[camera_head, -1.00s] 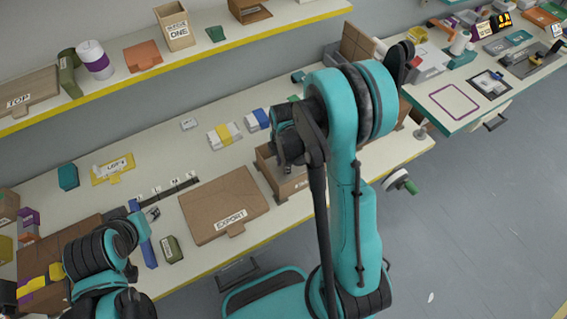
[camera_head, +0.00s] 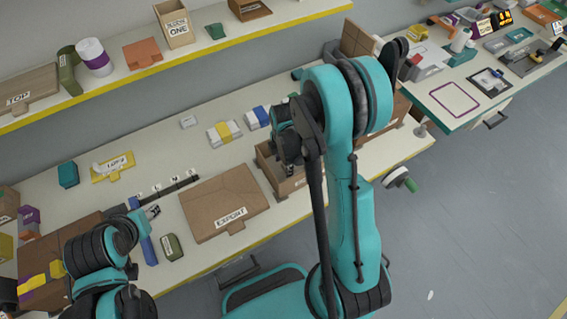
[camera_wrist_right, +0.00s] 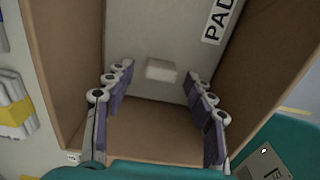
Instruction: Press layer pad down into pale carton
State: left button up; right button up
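The open brown carton (camera_head: 291,188) stands near the table's front edge, partly behind my right arm. The right wrist view looks down into it between its brown walls (camera_wrist_right: 67,62). A pale layer pad (camera_wrist_right: 140,32) labelled PAD lies inside, with a small white block (camera_wrist_right: 161,70) on it. My right gripper (camera_wrist_right: 157,76) is open, its fingers apart on either side of the block, with gaps visible. Contact with the pad is unclear. My left gripper (camera_head: 152,212) is small in the head view, left of the EXPORT carton; its finger state is unclear.
A flat brown EXPORT carton (camera_head: 222,200) lies left of the open carton. Behind are white packs with yellow (camera_head: 224,132) and blue bands (camera_head: 257,118). A dark labelled strip (camera_head: 168,188) and a green box (camera_head: 172,247) lie near my left gripper.

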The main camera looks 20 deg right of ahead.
jog(key=shift+r, duration=0.15)
notch_tip(320, 180, up, 12)
dwell(0.4)
dwell(0.4)
jog(key=s+a+m+t+b, duration=0.2)
jog(key=s+m+t+b, duration=0.1)
jog(key=m, duration=0.6)
jog(key=s+a+m+t+b, duration=0.3)
jog(key=s+m+b, duration=0.3)
jog(key=m, duration=0.4)
jog(key=shift+s+t, duration=0.6)
jog(key=shift+s, duration=0.2)
